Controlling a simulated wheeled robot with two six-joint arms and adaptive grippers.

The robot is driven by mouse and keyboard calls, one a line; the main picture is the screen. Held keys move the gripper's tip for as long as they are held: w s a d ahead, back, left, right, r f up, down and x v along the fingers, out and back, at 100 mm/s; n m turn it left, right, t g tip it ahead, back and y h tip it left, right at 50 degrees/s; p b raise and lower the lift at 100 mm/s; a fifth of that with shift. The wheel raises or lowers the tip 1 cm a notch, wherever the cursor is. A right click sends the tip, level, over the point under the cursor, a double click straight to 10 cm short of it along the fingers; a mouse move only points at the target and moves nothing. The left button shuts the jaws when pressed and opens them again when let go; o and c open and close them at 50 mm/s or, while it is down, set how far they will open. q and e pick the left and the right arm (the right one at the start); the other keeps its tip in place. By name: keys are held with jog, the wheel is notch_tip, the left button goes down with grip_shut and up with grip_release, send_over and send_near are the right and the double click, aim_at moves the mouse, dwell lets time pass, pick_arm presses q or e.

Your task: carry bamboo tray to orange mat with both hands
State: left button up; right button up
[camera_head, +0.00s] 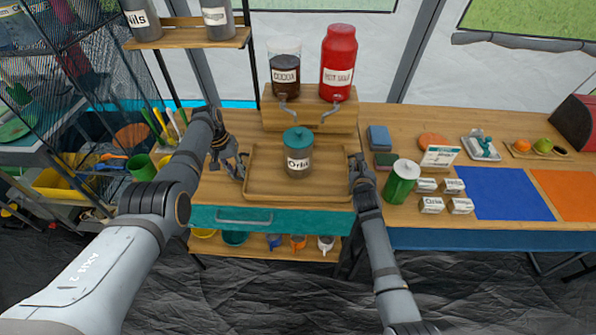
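The bamboo tray (262,196) lies on the wooden counter above a teal drawer. A glass jar with a teal lid (298,152), its label partly readable, stands on it. The orange mat (568,192) lies flat at the far right of the counter, cut off by the picture's edge. My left gripper (236,168) is beside the tray's left rim, with its fingers spread; I cannot tell whether they touch the rim. My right gripper (357,168) is at the tray's right rim, seen mostly from behind; its fingertips are hard to make out.
A blue mat (505,193) lies left of the orange mat. A green canister (401,181) and several small labelled boxes (432,204) stand between it and the tray. A stand with a cocoa dispenser (285,73) and red dispenser (338,63) rises behind the tray.

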pick_arm(q)
jog(key=shift+c, duration=0.3)
pick_arm(e)
jog(key=shift+c, duration=0.3)
pick_arm(q)
grip_shut()
pick_arm(e)
grip_shut()
